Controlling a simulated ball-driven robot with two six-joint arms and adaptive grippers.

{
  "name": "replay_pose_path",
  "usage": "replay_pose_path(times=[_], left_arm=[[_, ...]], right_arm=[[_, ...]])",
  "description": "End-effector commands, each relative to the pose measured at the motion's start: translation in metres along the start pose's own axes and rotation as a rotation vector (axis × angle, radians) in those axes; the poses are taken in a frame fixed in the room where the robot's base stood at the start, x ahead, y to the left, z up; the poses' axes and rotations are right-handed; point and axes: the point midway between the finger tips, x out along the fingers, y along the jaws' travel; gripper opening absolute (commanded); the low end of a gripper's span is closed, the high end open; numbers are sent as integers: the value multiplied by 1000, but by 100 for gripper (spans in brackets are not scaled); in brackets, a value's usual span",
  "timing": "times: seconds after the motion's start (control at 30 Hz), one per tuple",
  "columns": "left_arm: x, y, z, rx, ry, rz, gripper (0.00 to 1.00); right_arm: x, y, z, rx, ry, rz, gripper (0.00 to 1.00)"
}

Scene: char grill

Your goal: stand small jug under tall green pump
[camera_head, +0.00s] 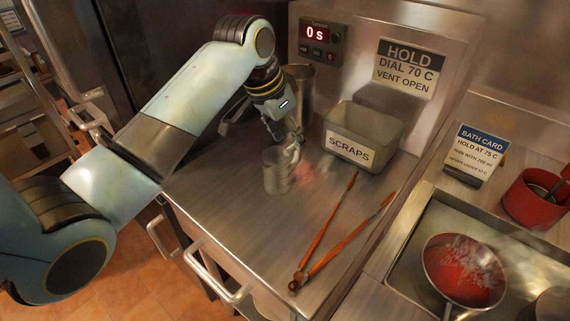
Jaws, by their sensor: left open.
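A small ribbed metal jug (277,172) stands upright on the steel counter, its handle side toward the right. My left gripper (289,146) points down just above and behind the jug, close to its handle. It is open; whether a finger touches the handle I cannot tell. No tall green pump shows in this view. My right gripper is not in view.
A steel bin marked SCRAPS (362,153) stands right of the jug. A tall metal container (300,85) is behind my gripper. Orange-handled tongs (328,240) lie in front. A sunken bath holds a red-filled pan (462,270); a red pot (535,198) stands at right. The counter's front left is clear.

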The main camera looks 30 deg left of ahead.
Motion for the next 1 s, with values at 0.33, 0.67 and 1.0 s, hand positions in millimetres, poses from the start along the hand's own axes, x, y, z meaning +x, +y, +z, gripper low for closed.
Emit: replay_pose_path(times=[0.33,0.67,1.0], left_arm=[[38,0,0,-1,-2,1,43],[69,0,1,1,1,-1,43],[68,0,1,1,1,-1,16]], right_arm=[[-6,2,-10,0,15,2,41],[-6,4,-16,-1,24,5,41],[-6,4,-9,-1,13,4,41]])
